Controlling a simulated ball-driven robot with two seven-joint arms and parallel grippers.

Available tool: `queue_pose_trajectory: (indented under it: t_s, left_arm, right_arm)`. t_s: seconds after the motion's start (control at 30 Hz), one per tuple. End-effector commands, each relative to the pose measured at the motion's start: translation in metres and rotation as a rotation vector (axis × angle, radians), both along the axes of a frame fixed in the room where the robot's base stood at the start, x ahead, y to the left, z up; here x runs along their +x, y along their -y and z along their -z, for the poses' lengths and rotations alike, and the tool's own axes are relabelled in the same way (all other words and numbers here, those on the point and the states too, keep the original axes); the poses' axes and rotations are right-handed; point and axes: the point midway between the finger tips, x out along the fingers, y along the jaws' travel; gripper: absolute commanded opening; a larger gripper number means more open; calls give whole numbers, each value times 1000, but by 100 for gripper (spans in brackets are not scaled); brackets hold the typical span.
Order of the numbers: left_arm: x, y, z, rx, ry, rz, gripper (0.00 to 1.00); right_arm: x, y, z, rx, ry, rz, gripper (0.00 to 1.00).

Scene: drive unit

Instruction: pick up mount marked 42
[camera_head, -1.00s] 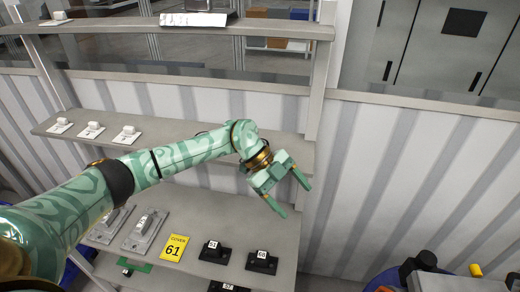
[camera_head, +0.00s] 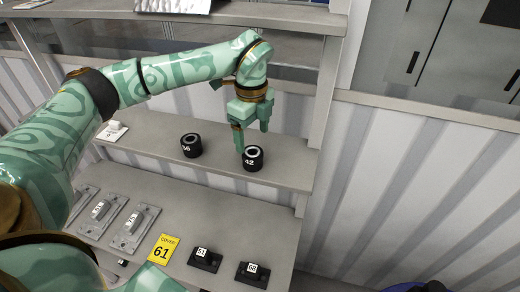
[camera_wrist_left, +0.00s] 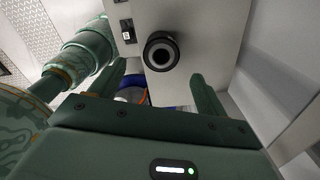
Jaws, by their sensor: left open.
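The mount marked 42 (camera_head: 254,164) is a short black cylinder with a hole in its top and a white number on its side. It stands upright near the right end of the middle shelf (camera_head: 215,160). My left gripper (camera_head: 252,141) is open, pointing down just above it, with one finger in front of its left side. In the left wrist view the black ring of the mount (camera_wrist_left: 160,51) shows beyond and between the open fingers (camera_wrist_left: 163,80). Whether a finger touches it I cannot tell. My right gripper is not in view.
A similar black mount, apparently marked 56 (camera_head: 191,146), stands to the left on the same shelf. The lower shelf holds black blocks marked 61 (camera_head: 205,259) and 68 (camera_head: 251,275), a yellow COVER 61 sign (camera_head: 161,250) and grey plates (camera_head: 136,226). A shelf post (camera_head: 318,110) rises at the right.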

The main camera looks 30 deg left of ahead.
Motion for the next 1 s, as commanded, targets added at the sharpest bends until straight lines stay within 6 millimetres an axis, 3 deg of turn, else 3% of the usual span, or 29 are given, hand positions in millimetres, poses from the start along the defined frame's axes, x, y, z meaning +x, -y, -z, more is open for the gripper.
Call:
queue_pose_trajectory:
  t_s: [0.23,0.53,0.83,1.0]
  left_arm:
    - [-1,-1,22,2,-3,-1,76]
    - [-1,-2,68,1,-3,-1,76]
    - [-1,-3,75,2,1,-1,76]
    - [-1,-3,75,2,0,-1,28]
  right_arm:
    - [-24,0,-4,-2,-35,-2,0]
    - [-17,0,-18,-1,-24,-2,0]
    - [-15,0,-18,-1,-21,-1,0]
    - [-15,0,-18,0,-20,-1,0]
